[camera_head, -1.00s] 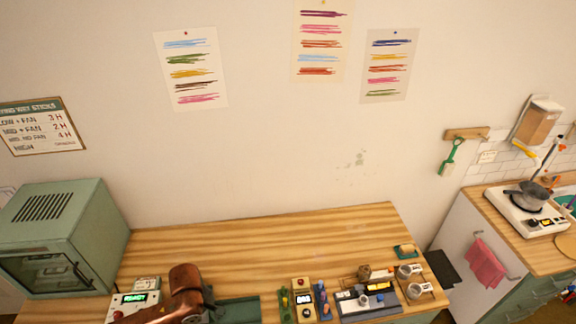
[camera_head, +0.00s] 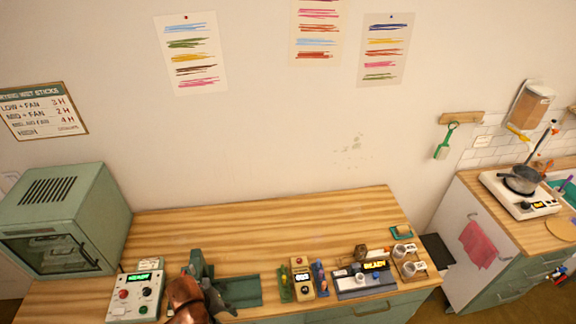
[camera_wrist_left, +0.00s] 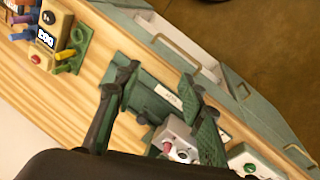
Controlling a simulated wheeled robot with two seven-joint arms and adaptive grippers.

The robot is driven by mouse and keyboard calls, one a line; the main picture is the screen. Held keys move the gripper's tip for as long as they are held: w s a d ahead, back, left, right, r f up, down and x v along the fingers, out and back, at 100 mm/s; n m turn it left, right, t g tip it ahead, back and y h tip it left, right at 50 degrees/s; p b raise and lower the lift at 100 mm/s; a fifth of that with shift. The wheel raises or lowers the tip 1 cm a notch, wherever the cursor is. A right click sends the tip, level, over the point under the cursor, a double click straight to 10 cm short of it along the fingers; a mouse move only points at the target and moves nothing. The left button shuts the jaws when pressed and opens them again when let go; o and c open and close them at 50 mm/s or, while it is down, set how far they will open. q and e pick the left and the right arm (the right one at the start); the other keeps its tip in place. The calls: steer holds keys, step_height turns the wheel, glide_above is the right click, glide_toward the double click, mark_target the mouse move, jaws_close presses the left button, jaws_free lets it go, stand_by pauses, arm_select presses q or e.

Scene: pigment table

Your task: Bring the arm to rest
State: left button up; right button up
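My left arm shows in the head view as a brown link at the bottom, left of centre. My left gripper (camera_head: 217,284) is dark green and hangs over the front of the wooden table (camera_head: 270,222), by the long green tray (camera_head: 247,291). In the left wrist view its two fingers (camera_wrist_left: 162,105) are spread apart with nothing held between them. Part of the green tray with a small white label (camera_wrist_left: 168,95) shows behind the fingers. My right gripper is in neither view.
A control box (camera_head: 136,296) with a green display stands left of the gripper. A green oven-like cabinet (camera_head: 65,215) is at far left. A small meter (camera_head: 302,278), a scale-like device (camera_head: 363,282) and cups (camera_head: 403,252) stand to the right. The table's back is clear.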

arm_select(q)
steer(key=s+a+f+m+t+y, duration=0.1)
steer(key=s+a+f+m+y, duration=0.15)
steer(key=s+a, duration=0.5)
steer(key=s+a+f+m+t+y, duration=0.1)
steer(key=s+a+f+m, duration=0.15)
steer(key=s+a, duration=0.5)
step_height(320, 180, down, 39)
steer(key=s+d+m+g+b, duration=0.1)
steer(key=d+b, duration=0.1)
steer(key=b, duration=0.7)
steer(key=s+f+g+b, duration=0.1)
steer(key=s+f+b, duration=0.2)
steer(key=s+f, duration=0.6)
steer(key=s+f+m+h+b, duration=0.1)
steer(key=s+f+b, duration=0.2)
steer(key=s+f, duration=0.7)
step_height(320, 180, down, 5)
steer(key=shift+s+a+f+g+b, duration=0.15)
steer(key=shift+s+g+b, duration=0.1)
steer(key=shift+g+b, duration=0.15)
